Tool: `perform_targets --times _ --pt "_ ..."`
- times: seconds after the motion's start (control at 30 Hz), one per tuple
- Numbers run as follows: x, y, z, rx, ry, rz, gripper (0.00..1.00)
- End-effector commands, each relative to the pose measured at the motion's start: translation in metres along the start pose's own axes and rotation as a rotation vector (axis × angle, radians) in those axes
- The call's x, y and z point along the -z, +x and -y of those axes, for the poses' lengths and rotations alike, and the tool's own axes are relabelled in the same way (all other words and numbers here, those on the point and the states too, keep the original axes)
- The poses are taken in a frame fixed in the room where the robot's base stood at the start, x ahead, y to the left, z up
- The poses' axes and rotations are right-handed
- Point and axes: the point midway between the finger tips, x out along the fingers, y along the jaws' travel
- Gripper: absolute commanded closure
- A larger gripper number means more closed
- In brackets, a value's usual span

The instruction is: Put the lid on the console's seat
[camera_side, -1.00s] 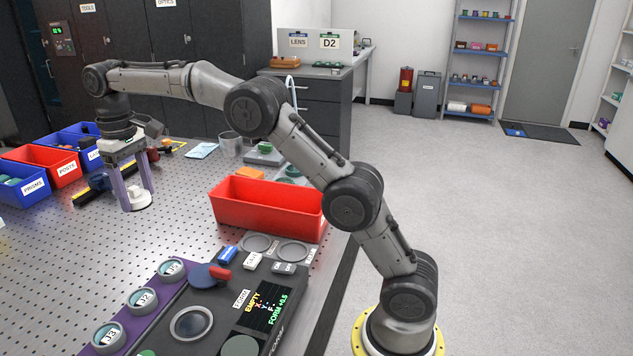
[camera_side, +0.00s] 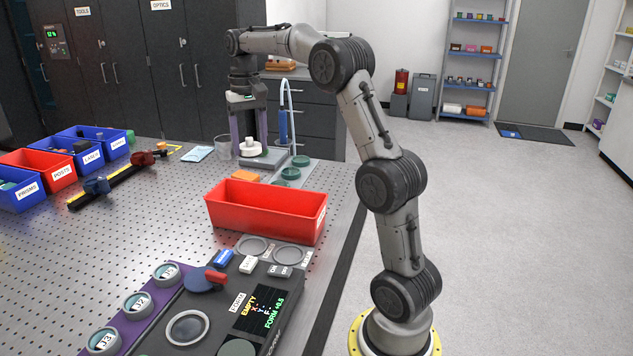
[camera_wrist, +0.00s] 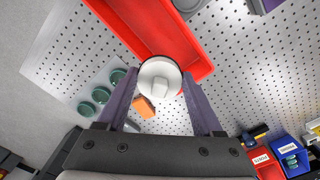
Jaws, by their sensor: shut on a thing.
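My gripper (camera_side: 250,143) has purple fingers and is shut on the white lid (camera_side: 250,150), at the back right of the bench in the side view. The lid also shows in the wrist view (camera_wrist: 158,78), round with a raised grip, between the fingertips (camera_wrist: 160,84). It appears held above the bench; the exact height is hard to judge. The console (camera_side: 215,296) stands at the front in the side view, dark with a purple strip. Its round ringed seat (camera_side: 188,327) looks empty, and its screen (camera_side: 258,308) reads EMPTY.
A red bin (camera_side: 266,217) stands between my gripper and the console. An orange block (camera_side: 243,176), green cups (camera_side: 290,174), a clear beaker (camera_side: 222,148) and an upright hose (camera_side: 284,110) are near the gripper. Blue and red labelled bins (camera_side: 50,172) stand at left.

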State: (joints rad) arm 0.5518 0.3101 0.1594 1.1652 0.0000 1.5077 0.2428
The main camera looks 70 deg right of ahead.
Motion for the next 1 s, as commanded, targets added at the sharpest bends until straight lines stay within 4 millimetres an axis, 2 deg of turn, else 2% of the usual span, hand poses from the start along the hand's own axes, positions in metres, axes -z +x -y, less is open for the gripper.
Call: perform_targets --times 0.03,0.2,0.3,0.4,0.57,0.8,1.0 --pt "-0.004 -0.001 -0.028 0.0 0.08 -0.001 0.83" --pt "-0.024 0.003 -0.101 0.0 0.314 0.0 0.83" --pt "-0.037 0.005 -0.13 0.001 0.418 -0.001 0.83" --pt "-0.048 0.007 -0.15 0.001 0.495 -0.001 0.83" --pt "-0.064 0.009 -0.174 0.001 0.59 -0.001 0.83" --pt "-0.063 0.047 -0.172 0.0 0.585 0.003 0.83" --pt "-0.054 0.064 -0.173 0.0 0.583 0.001 0.83"
